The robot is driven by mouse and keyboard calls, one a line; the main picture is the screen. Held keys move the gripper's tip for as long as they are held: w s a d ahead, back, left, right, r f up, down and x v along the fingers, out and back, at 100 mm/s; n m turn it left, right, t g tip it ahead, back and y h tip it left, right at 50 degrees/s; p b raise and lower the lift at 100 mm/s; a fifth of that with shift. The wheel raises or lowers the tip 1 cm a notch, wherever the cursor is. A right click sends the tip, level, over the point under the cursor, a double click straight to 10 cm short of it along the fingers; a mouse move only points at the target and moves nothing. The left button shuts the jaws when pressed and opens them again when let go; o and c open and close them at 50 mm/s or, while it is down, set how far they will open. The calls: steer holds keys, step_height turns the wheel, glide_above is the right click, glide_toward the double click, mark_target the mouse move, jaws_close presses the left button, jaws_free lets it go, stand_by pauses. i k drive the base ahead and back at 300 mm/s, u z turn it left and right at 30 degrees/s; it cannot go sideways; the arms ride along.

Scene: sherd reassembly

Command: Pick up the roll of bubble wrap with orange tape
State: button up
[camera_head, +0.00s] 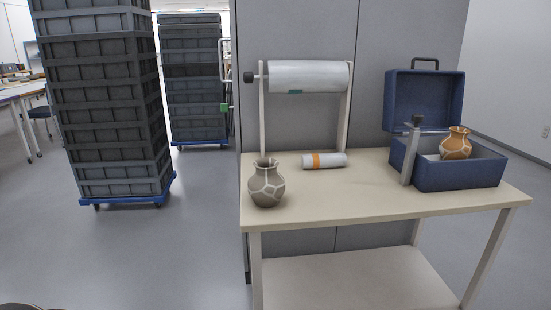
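The roll of bubble wrap with orange tape (335,161) is a small whitish cylinder with an orange band. It lies on its side on the cream table (350,202), toward the back and below a large mounted roll. Nothing covers it and nothing touches it from the front. My gripper is not in view.
A grey-brown mended vase (266,185) stands left of the roll. A large roll on a stand (308,76) rises behind. An open blue box (460,172) at right holds an orange vase (456,144), with a grey clamp-like post (411,150) beside it. Stacked crates (108,100) stand left; floor is clear.

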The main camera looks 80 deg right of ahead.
mark_target(315, 161)
steer(key=i, duration=0.9)
steer(key=z, duration=2.25)
